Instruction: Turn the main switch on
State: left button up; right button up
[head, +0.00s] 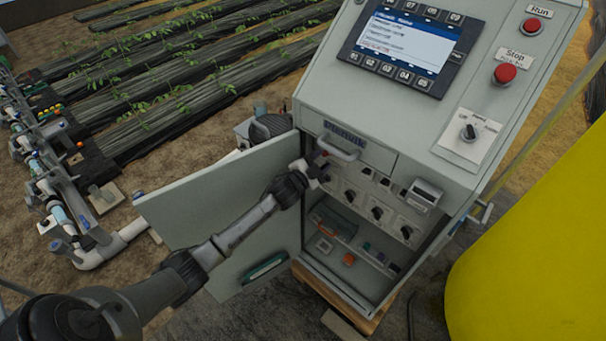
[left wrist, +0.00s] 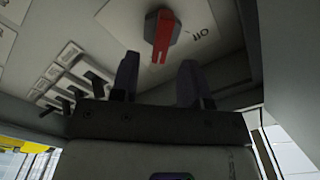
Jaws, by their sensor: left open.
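The main switch is a red rotary knob (left wrist: 160,36) on a light plate in the left wrist view. A label reading "Off" (left wrist: 200,33) is beside it, upside down in that view. In the head view the knob is mostly hidden by my gripper and the cabinet's upper edge. My left gripper (head: 318,170) is inside the open cabinet at its upper left. In the left wrist view its two fingers (left wrist: 158,78) are apart and empty. The knob is beyond the fingertips, roughly between them, and I cannot tell whether they touch. My right gripper is not in view.
The cabinet door (head: 220,205) stands open to the left, beside my left arm. Several black rotary switches (head: 377,213) sit to the right of my gripper. Above are a handle (head: 338,149) and the sloped panel with a screen (head: 410,42). A yellow tank (head: 530,250) stands at right.

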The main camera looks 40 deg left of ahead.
pick_arm(q)
jog(key=s+p, duration=0.1)
jog(key=s, duration=0.9)
jog(key=shift+d, duration=0.4)
notch_tip(320, 180, down, 4)
jog(key=s+a+n+g+y, duration=0.3)
jog(key=n+g+y, duration=0.1)
jog(key=g, duration=0.2)
jog(key=s+d+n+g+h, duration=0.2)
jog(key=s+d+g+h, duration=0.3)
jog(key=s+d, duration=1.45)
jog(key=s+d+f+g, duration=0.3)
jog(key=s+f+g, duration=0.15)
jog(key=s, duration=0.55)
notch_tip(320, 180, up, 31)
jog(key=t+p, duration=0.1)
jog(key=p, duration=3)
jog(key=shift+w+a+r+p, duration=0.15)
jog(key=shift+w+a+p, duration=0.05)
jog(key=shift+w+p, duration=0.1)
